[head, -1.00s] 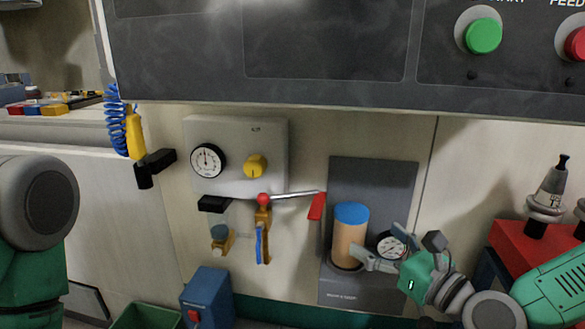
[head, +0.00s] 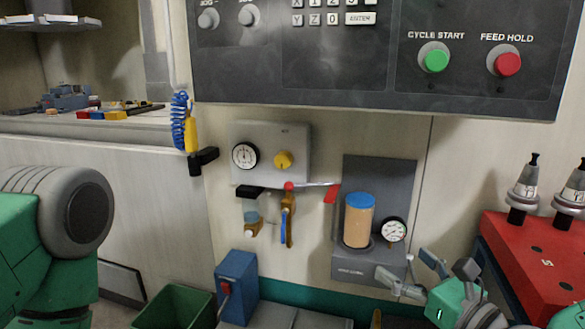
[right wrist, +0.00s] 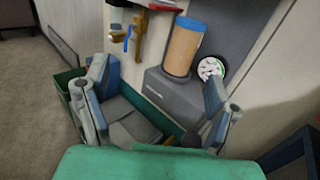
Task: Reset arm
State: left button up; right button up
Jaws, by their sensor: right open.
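My right gripper (head: 410,274) is at the lower right of the head view, open and empty. It is below and to the right of the tan cylinder with a blue top (head: 358,220) on its grey panel, apart from it. In the right wrist view my gripper's two fingers (right wrist: 155,100) stand wide apart with nothing between them. The cylinder (right wrist: 183,48) shows beyond them, beside a small gauge (right wrist: 211,68). My left arm shows at the left edge of the head view, but its gripper is out of view.
A red tool stand (head: 535,262) with tool holders is at the right. A control panel (head: 370,75) overhangs the wall. A red-handled lever (head: 333,193) sticks out beside a regulator box (head: 268,140). A green bin (head: 178,308) and blue box (head: 237,285) stand low down.

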jog(key=s+a+f+n+g+h+p, duration=0.1)
jog(key=s+a+f+n+g+p, duration=0.2)
jog(key=s+f+n, duration=0.35)
jog(key=s+a+f+n+g+p, duration=0.2)
jog(key=s+f+n+g, duration=0.4)
jog(key=f+n, duration=0.2)
jog(key=s+d+f+n+g+h+p, duration=0.2)
jog(key=s+d+n+g+h+p, duration=0.1)
jog(key=s+d+n, duration=0.3)
jog(key=s+d+f+n+g+h+p, duration=0.3)
jog(key=s+d+n, duration=0.4)
jog(key=s+n, duration=0.4)
jog(key=shift+s+f+g+h, duration=0.15)
jog(key=shift+f+g+h, duration=0.15)
jog(key=shift+h, duration=0.2)
